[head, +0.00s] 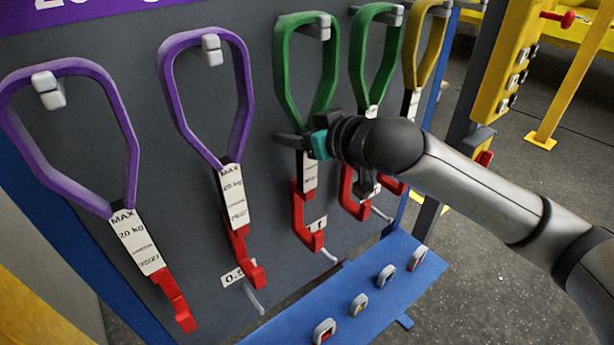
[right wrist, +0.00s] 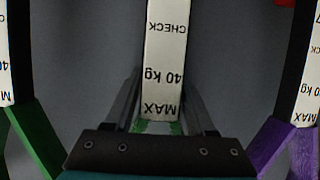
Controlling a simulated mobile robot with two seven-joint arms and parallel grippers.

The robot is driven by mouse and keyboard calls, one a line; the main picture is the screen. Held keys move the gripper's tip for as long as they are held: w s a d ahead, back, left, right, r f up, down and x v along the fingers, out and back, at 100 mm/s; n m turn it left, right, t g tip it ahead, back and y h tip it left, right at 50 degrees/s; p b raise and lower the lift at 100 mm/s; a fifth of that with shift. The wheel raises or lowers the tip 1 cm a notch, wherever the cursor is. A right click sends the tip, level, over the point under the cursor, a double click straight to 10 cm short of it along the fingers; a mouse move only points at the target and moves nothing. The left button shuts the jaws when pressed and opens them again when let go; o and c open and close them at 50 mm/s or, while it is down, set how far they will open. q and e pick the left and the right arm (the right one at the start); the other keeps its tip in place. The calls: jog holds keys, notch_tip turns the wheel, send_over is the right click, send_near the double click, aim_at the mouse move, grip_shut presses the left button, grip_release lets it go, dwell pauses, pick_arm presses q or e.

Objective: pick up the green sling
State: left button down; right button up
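Two green slings hang on the grey board in the head view. The left-hand green sling (head: 283,68) has a white label and a red hook below. The other green sling (head: 357,58) hangs to its right. My right gripper (head: 293,141) is at the left-hand green sling, where its loop meets the label. In the right wrist view, the two fingers (right wrist: 159,98) stand on either side of the white label (right wrist: 166,45), which reads MAX 40 kg. Whether they touch or grip it cannot be told. My left gripper is out of view.
Two purple slings (head: 240,95) hang to the left, and a yellow sling (head: 432,55) hangs at the right. Neighbouring slings are close on both sides. A blue shelf (head: 340,300) with small shackles juts out below. A yellow frame (head: 505,60) stands at the right.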

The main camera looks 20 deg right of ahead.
grip_shut()
dwell(0.9)
jog(key=shift+r, duration=0.2)
